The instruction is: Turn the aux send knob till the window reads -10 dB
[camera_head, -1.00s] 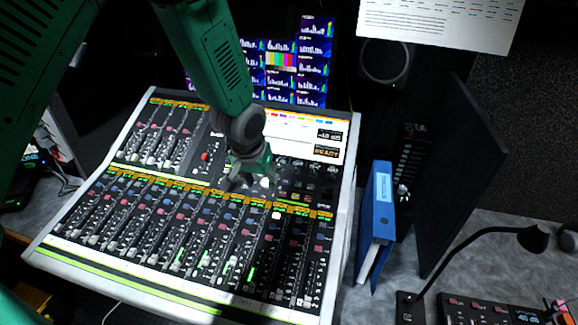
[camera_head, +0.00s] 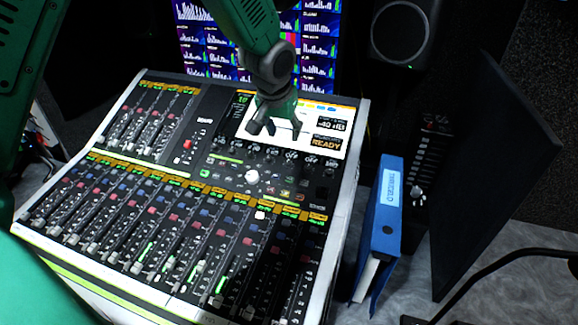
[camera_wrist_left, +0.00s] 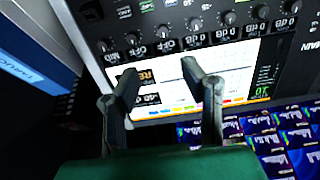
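The mixing console (camera_head: 345,190) stands before me with a lit screen. A dark readout window (camera_head: 331,125) at the screen's right seems to read -40 dB, above a READY label; its digits are small. A pale round knob (camera_head: 252,176) stands on the panel below the screen. A row of dark knobs (camera_head: 288,165) runs just under the screen; I cannot tell which knob is labelled aux send. My left gripper (camera_head: 275,130) is open and empty over the screen, apart from the pale knob. In the left wrist view its spread fingers (camera_wrist_left: 159,74) cover part of the screen. My right gripper is not in view.
Channel faders (camera_head: 180,240) fill the console's front. A blue binder (camera_head: 385,225) stands upright to its right, near a dark upright panel (camera_head: 490,180). A speaker (camera_head: 402,32) and lit monitors (camera_head: 205,45) are behind.

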